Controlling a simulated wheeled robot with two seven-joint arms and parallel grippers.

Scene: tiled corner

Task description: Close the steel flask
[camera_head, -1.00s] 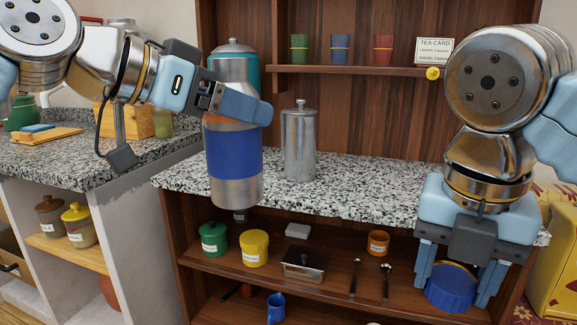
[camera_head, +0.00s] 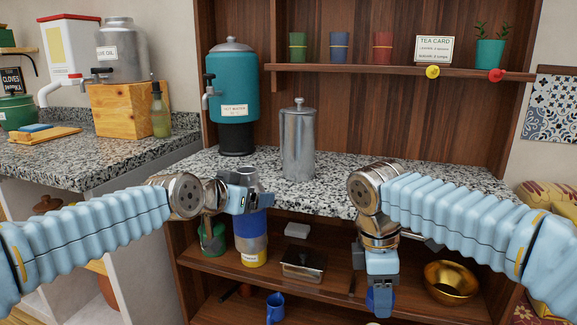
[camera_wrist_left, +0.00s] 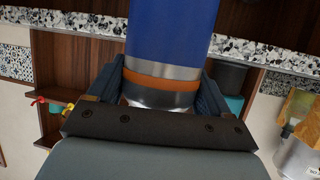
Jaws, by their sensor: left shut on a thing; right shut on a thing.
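The steel flask (camera_head: 251,217), with a wide blue band and an orange ring, stands roughly upright in my left gripper (camera_head: 250,192) in front of the counter edge. In the left wrist view the flask (camera_wrist_left: 172,30) runs between the fingers of my left gripper (camera_wrist_left: 157,90), which is shut on it near the orange ring. My right gripper (camera_head: 381,285) points down, to the right of the flask and lower. It is shut on the blue lid (camera_head: 379,301), which is mostly hidden by the fingers. The lid and flask are apart. The flask's mouth is hard to make out.
A tall steel canister (camera_head: 298,145) and a teal hot water urn (camera_head: 233,90) stand on the speckled counter (camera_head: 330,187) behind. A blue mug (camera_head: 275,307) sits lower.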

